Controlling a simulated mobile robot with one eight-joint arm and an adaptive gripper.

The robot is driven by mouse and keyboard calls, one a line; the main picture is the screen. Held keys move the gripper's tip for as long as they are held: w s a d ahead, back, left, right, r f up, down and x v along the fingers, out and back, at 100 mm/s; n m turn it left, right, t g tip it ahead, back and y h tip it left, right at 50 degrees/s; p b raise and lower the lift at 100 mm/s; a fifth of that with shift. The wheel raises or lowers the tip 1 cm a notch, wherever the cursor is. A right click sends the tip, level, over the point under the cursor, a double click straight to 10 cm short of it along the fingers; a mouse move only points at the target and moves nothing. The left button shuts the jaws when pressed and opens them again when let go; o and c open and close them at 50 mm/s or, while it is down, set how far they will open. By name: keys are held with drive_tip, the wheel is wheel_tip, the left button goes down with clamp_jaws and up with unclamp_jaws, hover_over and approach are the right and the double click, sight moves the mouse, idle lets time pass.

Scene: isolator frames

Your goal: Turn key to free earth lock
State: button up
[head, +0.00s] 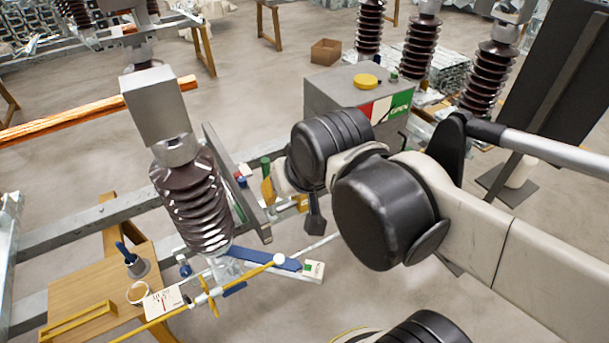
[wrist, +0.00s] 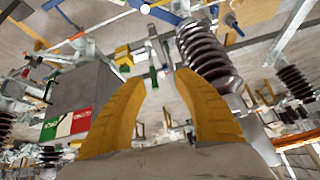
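My gripper (wrist: 162,78) is open in the wrist view, with two yellow fingers apart and nothing between their tips. In the head view my gripper (head: 270,190) is partly hidden by my wrist, beside a grey steel rail (head: 232,180). A small green cylinder (head: 265,165) stands close to it there. A small green part (wrist: 153,73) shows beyond the gap between the fingers in the wrist view; I cannot tell its distance. A small blue part (head: 241,180) sits on the rail. I cannot make out a key or the earth lock for certain.
A brown ribbed insulator (head: 195,200) stands left of my gripper. A grey box (head: 335,88) with a red, white and green panel is behind my wrist. A wooden table (head: 80,285) and a yellow rod (head: 150,322) are at lower left.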

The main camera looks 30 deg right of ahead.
drive_tip(key=w+d+f+m+g+b, duration=0.1)
drive_tip(key=w+d+f+m+g, duration=0.1)
drive_tip(key=w+d+m, duration=0.4)
drive_tip(key=w+d+f+m+g+b, duration=0.15)
drive_tip(key=w+m, duration=0.25)
drive_tip(key=w, duration=0.5)
drive_tip(key=w+d+f+m+g, duration=0.1)
drive_tip(key=w+d+f+m, duration=0.2)
drive_tip(key=d+f, duration=0.1)
drive_tip(key=w+d+f+m+g+b, duration=0.1)
drive_tip(key=w+d+f+m, duration=0.2)
drive_tip(key=f, duration=0.3)
drive_tip(key=w+d+f+m+g+b, duration=0.1)
drive_tip(key=w+d+f+m, duration=0.3)
drive_tip(key=f, duration=0.1)
drive_tip(key=shift+d+f, duration=0.3)
wheel_tip(320, 180, down, 11)
drive_tip(key=b, duration=0.7)
drive_tip(key=shift+r, duration=0.3)
clamp_jaws()
drive_tip(key=shift+s, duration=0.1)
